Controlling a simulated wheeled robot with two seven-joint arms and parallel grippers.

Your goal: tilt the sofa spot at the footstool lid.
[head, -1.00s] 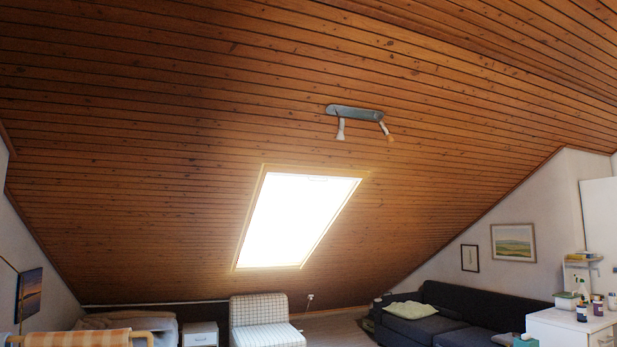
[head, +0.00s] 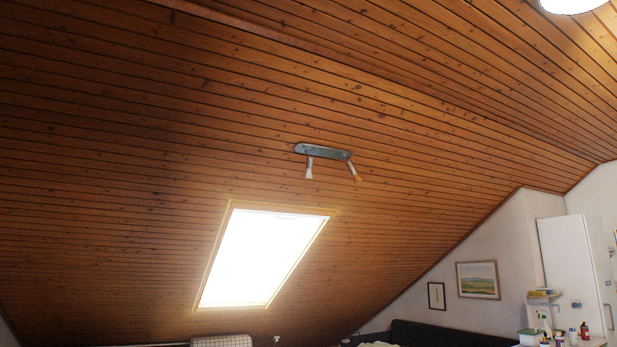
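A ceiling fixture with a grey-blue bar (head: 323,152) is mounted on the sloped wooden ceiling, above and right of the skylight. Two small spots hang from it: a whitish left spot (head: 309,169) pointing down, and a right spot (head: 354,171) with an orange-tinted end, angled down to the right. Which one is the sofa spot I cannot tell for sure; the right one is on the sofa's side. Only the top of the dark sofa (head: 432,332) shows at the bottom edge. The footstool lid is not in view. Neither of my grippers is in view.
The bright skylight (head: 263,258) is left of centre. A white cabinet (head: 575,262) stands at the right, with bottles and boxes on a surface before it. Two framed pictures hang on the right wall. A lit lamp (head: 572,4) is at the top right. The floor is out of view.

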